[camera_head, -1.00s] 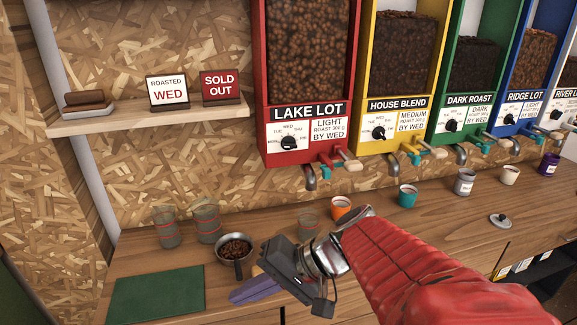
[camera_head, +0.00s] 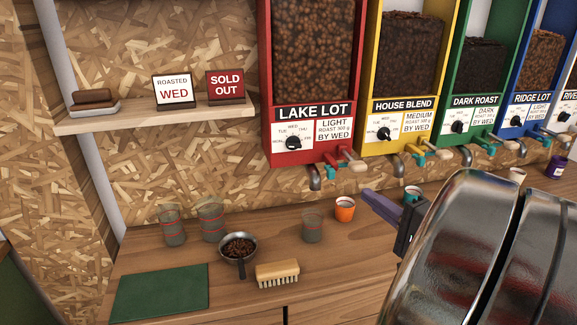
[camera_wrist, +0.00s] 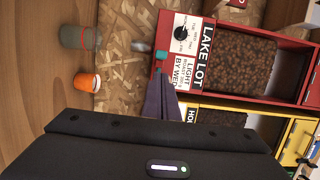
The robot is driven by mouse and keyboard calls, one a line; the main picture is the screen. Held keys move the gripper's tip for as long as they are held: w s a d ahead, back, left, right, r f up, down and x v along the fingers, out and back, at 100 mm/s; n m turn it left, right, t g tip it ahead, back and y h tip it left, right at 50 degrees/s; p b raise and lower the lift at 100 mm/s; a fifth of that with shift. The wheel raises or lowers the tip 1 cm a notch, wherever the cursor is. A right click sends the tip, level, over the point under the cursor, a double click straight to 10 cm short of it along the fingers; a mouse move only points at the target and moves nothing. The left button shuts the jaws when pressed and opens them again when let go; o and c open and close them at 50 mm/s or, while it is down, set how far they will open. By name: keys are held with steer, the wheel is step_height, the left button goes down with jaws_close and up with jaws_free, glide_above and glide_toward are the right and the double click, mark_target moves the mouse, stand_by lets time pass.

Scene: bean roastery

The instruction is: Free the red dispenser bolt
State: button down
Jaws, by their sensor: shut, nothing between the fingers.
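The red LAKE LOT dispenser (camera_head: 267,90) hangs on the wall. In the wrist view the picture is turned sideways; the shut fingers (camera_wrist: 160,76) point toward the teal part (camera_wrist: 161,55) and cover some of the dispenser's underside.
An orange cup (camera_head: 345,209), a glass (camera_head: 313,227), a pan of beans (camera_head: 239,260), a brush (camera_head: 277,280) and a green mat (camera_head: 170,293) are on the counter. The yellow HOUSE BLEND dispenser (camera_head: 371,120) hangs close on the right. My arm covers the lower right.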

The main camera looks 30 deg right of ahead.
steer(key=shift+s+d, duration=0.2)
steer(key=w, duration=1)
steer(key=shift+d, duration=0.15)
stand_by(0.3)
stand_by(0.4)
